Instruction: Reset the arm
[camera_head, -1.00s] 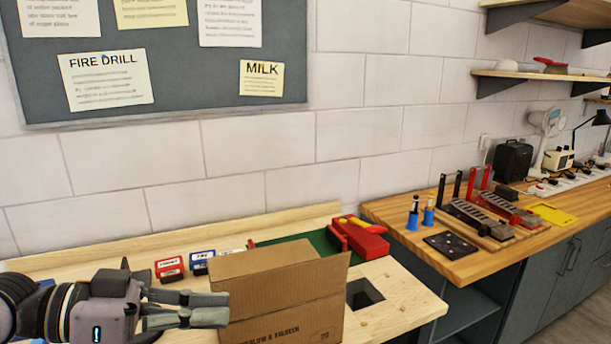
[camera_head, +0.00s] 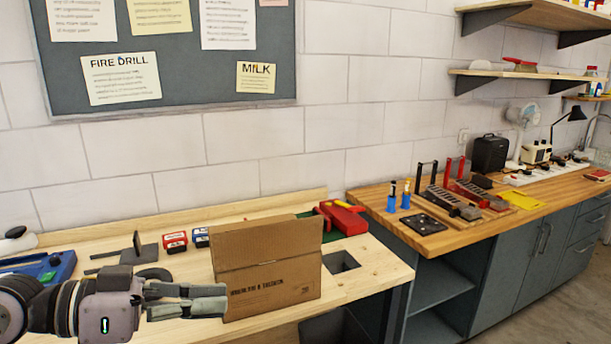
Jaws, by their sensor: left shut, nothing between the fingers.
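My left gripper (camera_head: 222,300) comes in from the lower left of the head view and points right. Its fingers are together with nothing between them, just left of the cardboard box (camera_head: 270,262). I cannot tell whether the fingertips touch the box. The box stands on the pale wooden bench (camera_head: 364,281). My right gripper is not in view.
A blue tray (camera_head: 38,268) is at left. A second counter (camera_head: 452,241) holds pedal-like devices.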

